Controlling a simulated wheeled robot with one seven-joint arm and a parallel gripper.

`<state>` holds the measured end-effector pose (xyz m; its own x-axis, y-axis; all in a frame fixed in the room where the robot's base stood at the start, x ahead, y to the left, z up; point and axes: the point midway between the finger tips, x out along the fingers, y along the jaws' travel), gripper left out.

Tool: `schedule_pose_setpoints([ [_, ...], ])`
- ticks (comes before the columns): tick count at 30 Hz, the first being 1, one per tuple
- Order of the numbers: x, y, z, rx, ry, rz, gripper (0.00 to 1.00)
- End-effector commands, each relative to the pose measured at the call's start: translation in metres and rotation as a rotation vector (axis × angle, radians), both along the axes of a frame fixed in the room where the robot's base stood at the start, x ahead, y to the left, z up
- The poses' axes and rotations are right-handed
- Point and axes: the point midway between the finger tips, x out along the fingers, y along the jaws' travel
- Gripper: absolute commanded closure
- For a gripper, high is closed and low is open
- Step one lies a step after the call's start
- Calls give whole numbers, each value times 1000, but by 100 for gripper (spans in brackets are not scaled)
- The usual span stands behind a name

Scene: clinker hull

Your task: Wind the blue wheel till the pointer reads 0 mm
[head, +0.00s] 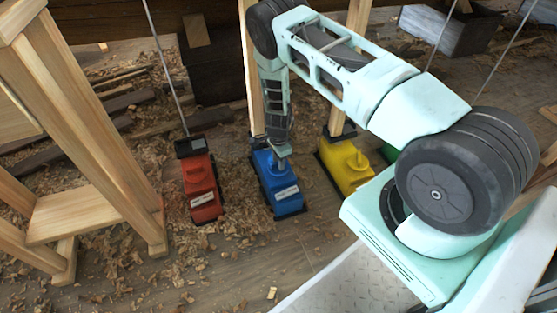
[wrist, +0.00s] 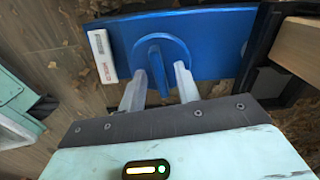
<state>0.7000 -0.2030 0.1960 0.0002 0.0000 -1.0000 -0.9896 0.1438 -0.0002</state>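The blue unit (head: 284,200) is a box on the floor between a red and a yellow one, at the foot of a wooden post. In the wrist view its blue face (wrist: 220,42) carries a round wheel (wrist: 178,48) with a raised bar (wrist: 156,72) across it. A white label (wrist: 102,56) sits at the face's left end; its marks and any pointer are too small to read. My gripper (wrist: 160,82) is at the wheel, its two pale fingers on either side of the bar. A gap shows at the right finger; contact at the left is unclear.
The red unit (head: 201,188) stands left and the yellow unit (head: 346,166) right of the blue one. A wooden trestle (head: 95,125) fills the left. Wood shavings cover the floor. A post (wrist: 299,50) stands close to the right of my gripper in the wrist view.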

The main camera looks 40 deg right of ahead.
Motion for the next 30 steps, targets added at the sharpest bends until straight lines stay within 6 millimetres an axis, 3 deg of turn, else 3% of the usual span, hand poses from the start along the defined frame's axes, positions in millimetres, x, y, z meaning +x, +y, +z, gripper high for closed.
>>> schedule_pose_setpoints([
  [7,0,0,4,0,0,1,67],
  [11,1,0,21,0,-2,0,67],
  [24,1,0,123,0,-2,1,67],
  [30,0,0,157,0,-1,1,67],
])
